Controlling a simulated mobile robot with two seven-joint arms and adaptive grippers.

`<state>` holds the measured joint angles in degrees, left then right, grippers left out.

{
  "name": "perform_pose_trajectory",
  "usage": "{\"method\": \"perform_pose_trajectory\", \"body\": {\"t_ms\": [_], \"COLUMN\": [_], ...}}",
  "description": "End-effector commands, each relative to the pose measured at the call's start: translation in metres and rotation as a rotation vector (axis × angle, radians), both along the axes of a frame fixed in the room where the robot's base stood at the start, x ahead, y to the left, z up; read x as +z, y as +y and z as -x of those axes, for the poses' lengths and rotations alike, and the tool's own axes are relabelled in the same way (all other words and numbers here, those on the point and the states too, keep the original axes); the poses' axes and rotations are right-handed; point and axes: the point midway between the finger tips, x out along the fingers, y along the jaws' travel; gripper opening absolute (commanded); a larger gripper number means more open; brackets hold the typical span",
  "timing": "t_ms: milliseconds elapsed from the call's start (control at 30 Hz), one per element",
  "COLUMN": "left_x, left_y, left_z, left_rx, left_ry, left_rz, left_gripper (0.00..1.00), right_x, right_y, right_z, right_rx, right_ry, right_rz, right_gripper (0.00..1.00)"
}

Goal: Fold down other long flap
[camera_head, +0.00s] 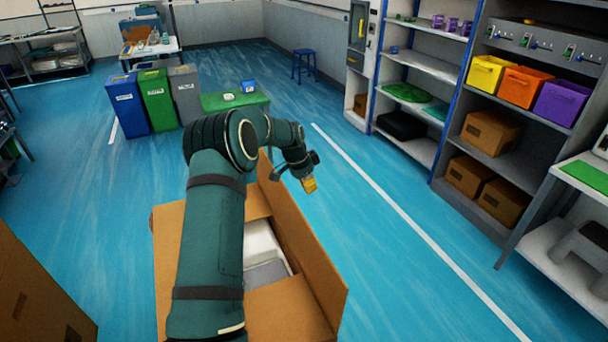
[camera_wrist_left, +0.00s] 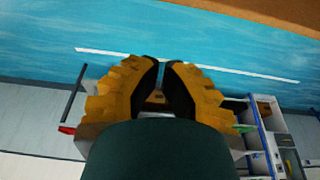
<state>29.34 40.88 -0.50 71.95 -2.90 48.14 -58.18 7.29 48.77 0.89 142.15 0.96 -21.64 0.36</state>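An open brown cardboard box stands on the floor in front of me in the head view. Its right long flap (camera_head: 312,262) sticks up and leans outward. Its near short flap (camera_head: 288,312) and far short flap (camera_head: 256,203) lie folded inward. A brown part of the left side (camera_head: 170,245) shows beside my arm, which hides most of that side. My left gripper (camera_head: 309,185) is just right of the right flap's far end, with its yellow fingers pointing down. My right gripper is out of view.
White and grey contents (camera_head: 266,252) lie inside the box. Another cardboard box (camera_head: 40,295) is at the lower left. Shelves with coloured bins (camera_head: 525,87) stand at the right. Blue, green and grey bins (camera_head: 156,98) stand behind. The blue floor right of the box is clear.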

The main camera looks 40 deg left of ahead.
Motion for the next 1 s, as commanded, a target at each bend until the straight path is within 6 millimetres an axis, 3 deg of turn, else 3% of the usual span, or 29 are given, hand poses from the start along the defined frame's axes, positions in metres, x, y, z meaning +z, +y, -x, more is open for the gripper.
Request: {"method": "perform_pose_trajectory", "body": {"t_ms": [100, 200, 400, 1000], "left_x": [-0.022, -0.016, -0.016, -0.016], "left_y": [-0.004, 0.007, 0.014, 0.021], "left_z": [-0.006, 0.012, 0.027, 0.034], "left_rx": [-0.001, 0.003, 0.0, 0.002], "left_ry": [0.002, 0.0, 0.0, -0.014], "left_rz": [0.001, 0.0, -0.001, 0.007], "left_gripper": [0.0, 0.0, 0.0, 0.0], "right_x": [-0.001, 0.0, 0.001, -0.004], "right_y": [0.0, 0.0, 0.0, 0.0], "right_z": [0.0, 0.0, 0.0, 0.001], "right_rx": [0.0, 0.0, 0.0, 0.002], "right_ry": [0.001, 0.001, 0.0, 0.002], "right_rz": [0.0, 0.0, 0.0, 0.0], "right_gripper": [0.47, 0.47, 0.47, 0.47]}}
